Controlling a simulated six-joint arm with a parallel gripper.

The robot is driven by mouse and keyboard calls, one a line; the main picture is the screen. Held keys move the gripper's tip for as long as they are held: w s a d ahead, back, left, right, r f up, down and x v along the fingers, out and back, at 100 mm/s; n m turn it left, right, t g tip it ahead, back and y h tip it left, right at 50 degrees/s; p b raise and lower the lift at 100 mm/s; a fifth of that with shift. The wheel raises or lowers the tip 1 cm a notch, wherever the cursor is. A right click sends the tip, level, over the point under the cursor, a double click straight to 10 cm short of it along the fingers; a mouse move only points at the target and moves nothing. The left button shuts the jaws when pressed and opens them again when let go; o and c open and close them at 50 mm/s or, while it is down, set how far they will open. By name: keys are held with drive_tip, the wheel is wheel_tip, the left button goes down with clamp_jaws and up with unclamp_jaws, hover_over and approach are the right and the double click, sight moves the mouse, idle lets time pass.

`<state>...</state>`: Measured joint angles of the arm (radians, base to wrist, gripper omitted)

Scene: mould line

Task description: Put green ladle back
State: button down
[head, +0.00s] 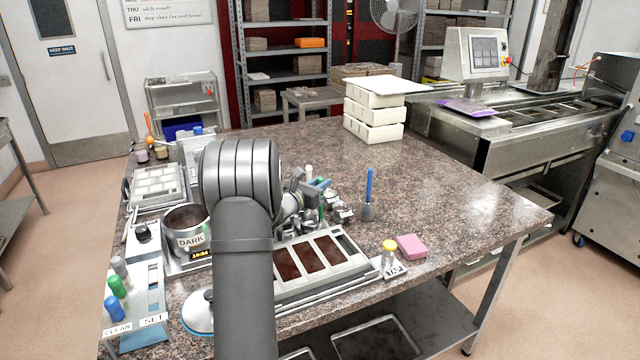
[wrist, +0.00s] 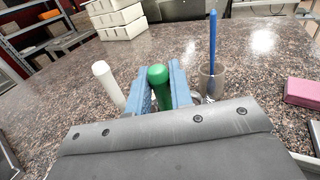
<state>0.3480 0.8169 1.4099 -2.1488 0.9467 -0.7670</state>
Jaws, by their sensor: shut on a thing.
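The green ladle shows as a rounded green handle (wrist: 158,85) in the wrist view, standing up between the two blue fingers of my gripper (wrist: 160,92). My gripper is shut on this handle. The ladle's lower end is hidden behind my gripper body. In the head view my gripper (head: 318,184) is over the middle of the table, partly behind my arm. A white handle (wrist: 108,84) stands just left of the fingers. A blue-handled tool (wrist: 212,45) stands in a clear cup (wrist: 211,84) to the right.
A pot labelled DARK (head: 187,218) stands left of my arm. A mould with dark filling (head: 345,268) lies in front. White boxes (head: 374,118) stand at the back. The table's right side is clear.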

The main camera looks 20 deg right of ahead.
drive_tip(key=c, duration=1.3)
unclamp_jaws()
drive_tip(key=shift+a+r, duration=0.15)
drive_tip(key=shift+a, duration=0.05)
drive_tip(key=v, duration=1.1)
drive_tip(key=shift+s+a, duration=0.25)
drive_tip(key=shift+a, duration=0.05)
drive_tip(key=x, duration=1.2)
drive_tip(key=shift+d, duration=0.15)
wheel_tip(320, 180, up, 2)
drive_tip(key=shift+r, duration=0.65)
